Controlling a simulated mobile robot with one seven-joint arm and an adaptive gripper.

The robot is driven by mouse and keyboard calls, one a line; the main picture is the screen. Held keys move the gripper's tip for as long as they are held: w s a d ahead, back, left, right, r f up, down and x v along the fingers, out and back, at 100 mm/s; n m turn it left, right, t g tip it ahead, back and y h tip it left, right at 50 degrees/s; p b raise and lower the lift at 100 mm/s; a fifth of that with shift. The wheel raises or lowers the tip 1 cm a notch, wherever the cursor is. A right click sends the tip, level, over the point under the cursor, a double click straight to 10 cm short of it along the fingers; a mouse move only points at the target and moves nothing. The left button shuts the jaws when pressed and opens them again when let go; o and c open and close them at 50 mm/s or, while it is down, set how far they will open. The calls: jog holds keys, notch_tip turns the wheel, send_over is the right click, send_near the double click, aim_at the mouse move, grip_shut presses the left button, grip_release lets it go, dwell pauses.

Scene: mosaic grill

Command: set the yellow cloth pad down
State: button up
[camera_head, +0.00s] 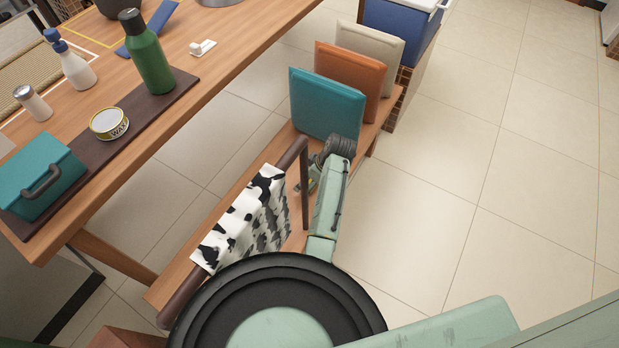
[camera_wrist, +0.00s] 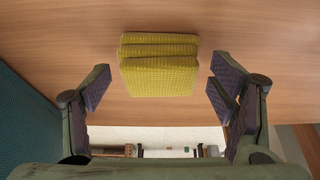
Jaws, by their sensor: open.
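The yellow cloth pad (camera_wrist: 159,66) lies on the wooden bench surface (camera_wrist: 270,60) in the wrist view, folded in a few layers with a ribbed texture. My gripper (camera_wrist: 161,90) is open around it, one finger on each side, with a gap between each finger and the pad. In the head view my gripper (camera_head: 313,186) is low over the bench, beside the teal cushion and mostly hidden by my own arm.
Teal (camera_head: 327,103), orange (camera_head: 350,82) and cream (camera_head: 368,56) cushions stand on the bench behind my gripper. A cow-print cloth (camera_head: 246,222) hangs over a brown rail (camera_head: 303,180) close to my arm. The table (camera_head: 215,85) is to the left; tiled floor is clear at right.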

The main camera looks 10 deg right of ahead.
jog(key=b+v, duration=0.2)
jog(key=v, duration=1)
jog(key=shift+r, duration=0.15)
